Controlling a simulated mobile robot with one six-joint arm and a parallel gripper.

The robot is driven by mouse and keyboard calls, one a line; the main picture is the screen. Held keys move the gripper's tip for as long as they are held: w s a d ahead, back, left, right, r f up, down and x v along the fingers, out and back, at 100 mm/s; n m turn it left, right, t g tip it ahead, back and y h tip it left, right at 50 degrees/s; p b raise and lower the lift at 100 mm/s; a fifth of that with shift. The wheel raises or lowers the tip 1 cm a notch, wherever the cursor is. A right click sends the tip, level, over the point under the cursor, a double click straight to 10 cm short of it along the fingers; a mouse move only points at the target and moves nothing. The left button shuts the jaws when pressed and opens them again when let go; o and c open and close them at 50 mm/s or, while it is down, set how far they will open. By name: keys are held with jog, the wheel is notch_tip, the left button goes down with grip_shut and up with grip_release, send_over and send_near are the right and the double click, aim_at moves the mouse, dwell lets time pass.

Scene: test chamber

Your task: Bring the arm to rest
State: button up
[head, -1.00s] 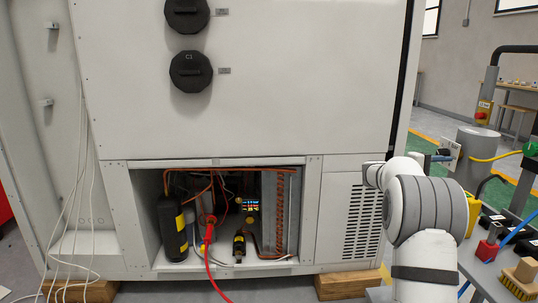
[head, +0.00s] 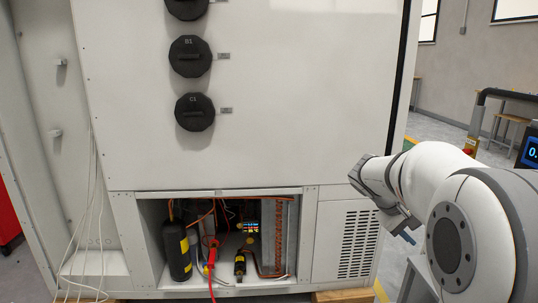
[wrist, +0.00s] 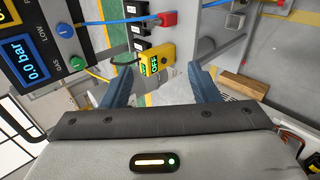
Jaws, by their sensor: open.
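My gripper (wrist: 162,84) shows in the wrist view with its two blue-grey fingers spread apart and nothing between them. In the head view my white arm fills the lower right, its wrist in front of the right edge of the white cabinet (head: 270,110). The fingers are mostly hidden there behind the wrist. Beyond the fingers in the wrist view is a yellow device (wrist: 152,57) with a green display; I see no contact with it.
The cabinet's open lower bay holds a black cylinder (head: 175,252), copper pipes and a red hose (head: 213,258). A vented panel (head: 357,243) is beside the bay. The wrist view shows a gauge panel (wrist: 28,72) reading 0.0 bar and a wooden block (wrist: 243,86).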

jog(key=s+a+r+m+y+p, duration=0.1)
jog(key=s+a+r+y+p, duration=0.2)
jog(key=s+a+p, duration=0.4)
jog(key=s+a+r+t+y+p, duration=0.1)
jog(key=s+a+r+y+p, duration=0.3)
jog(key=s+a, duration=0.8)
jog(key=s+y+p, duration=0.1)
jog(key=y+p, duration=0.1)
jog(key=p, duration=0.1)
jog(key=shift+s+a+r+m, duration=0.2)
jog(key=shift+a+m, duration=0.15)
jog(key=shift+m, duration=0.05)
